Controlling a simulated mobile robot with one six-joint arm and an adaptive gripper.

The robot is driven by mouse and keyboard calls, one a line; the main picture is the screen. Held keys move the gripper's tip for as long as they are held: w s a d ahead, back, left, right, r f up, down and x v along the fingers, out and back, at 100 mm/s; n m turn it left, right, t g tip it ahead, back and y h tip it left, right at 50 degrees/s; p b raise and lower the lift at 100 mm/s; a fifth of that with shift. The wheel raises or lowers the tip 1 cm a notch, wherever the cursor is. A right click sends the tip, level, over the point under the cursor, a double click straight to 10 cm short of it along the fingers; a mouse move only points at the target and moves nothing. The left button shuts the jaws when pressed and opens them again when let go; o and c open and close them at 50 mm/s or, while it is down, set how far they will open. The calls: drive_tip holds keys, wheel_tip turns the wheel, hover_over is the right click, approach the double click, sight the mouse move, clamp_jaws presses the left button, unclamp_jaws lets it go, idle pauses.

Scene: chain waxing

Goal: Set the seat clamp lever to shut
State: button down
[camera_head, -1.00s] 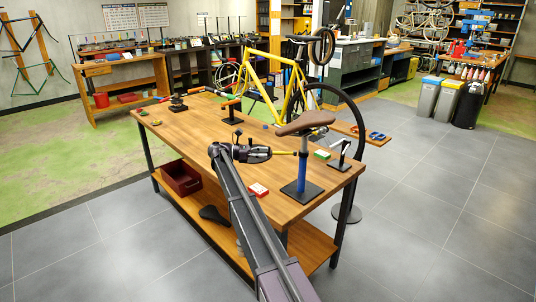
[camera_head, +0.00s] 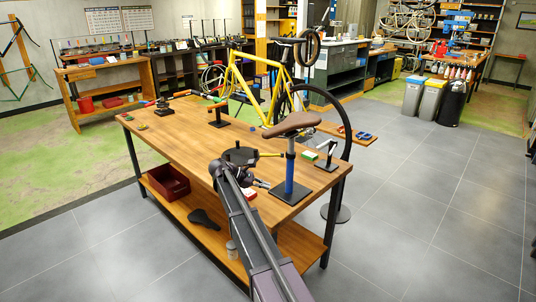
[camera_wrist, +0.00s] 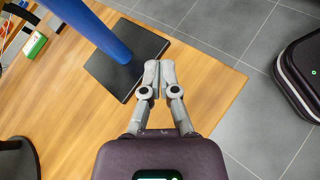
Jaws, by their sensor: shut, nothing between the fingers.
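A brown saddle (camera_head: 293,124) sits on a blue post (camera_head: 290,172) that stands upright on a black base plate (camera_head: 278,194) at the bench's near right end. A yellow lever (camera_head: 270,155) sticks out to the left near the top of the blue post, roughly level. My gripper (camera_head: 264,184) is left of the post and lower than the lever. In the wrist view its fingers (camera_wrist: 154,76) are together and empty, in front of the base plate (camera_wrist: 152,48). The blue post (camera_wrist: 95,30) is up and left of them. The lever and clamp are outside the wrist view.
A red box (camera_head: 250,194) lies beside my arm on the wooden bench (camera_head: 185,145). A green box (camera_head: 310,156) and a small black stand (camera_head: 328,162) are right of the post. A yellow bicycle (camera_head: 262,88) stands behind.

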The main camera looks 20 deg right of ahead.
drive_tip(key=s+a+f+m+t+y, duration=0.1)
drive_tip(key=s+a+f+m+y, duration=0.25)
drive_tip(key=s, duration=0.65)
drive_tip(key=s+a+f+m+t+y, duration=0.1)
drive_tip(key=s+a+f+m+y, duration=0.3)
drive_tip(key=s, duration=0.5)
drive_tip(key=s+a+f+m+t+y, duration=0.1)
drive_tip(key=s+a+f+m+y, duration=0.25)
drive_tip(key=s, duration=0.65)
drive_tip(key=w+d+r+n+t+y+p, duration=0.2)
drive_tip(key=w+d+r+n+y+p, duration=0.15)
drive_tip(key=w+r+n, duration=0.35)
drive_tip(key=w+d+r+n+t+y+p, duration=0.25)
drive_tip(key=w+r+p, duration=0.25)
drive_tip(key=w, duration=0.4)
drive_tip(key=w+d+r+n+t+y+p, duration=0.2)
drive_tip(key=w+d+r+n+t+p, duration=0.4)
drive_tip(key=w+d+r, duration=0.6)
wheel_tip(320, 180, up, 2)
drive_tip(key=shift+d+r+n+y+p, duration=0.1)
drive_tip(key=shift+d+n+y+p, duration=0.2)
drive_tip(key=shift+d+n+p, duration=0.5)
drive_tip(key=shift+a, duration=0.15)
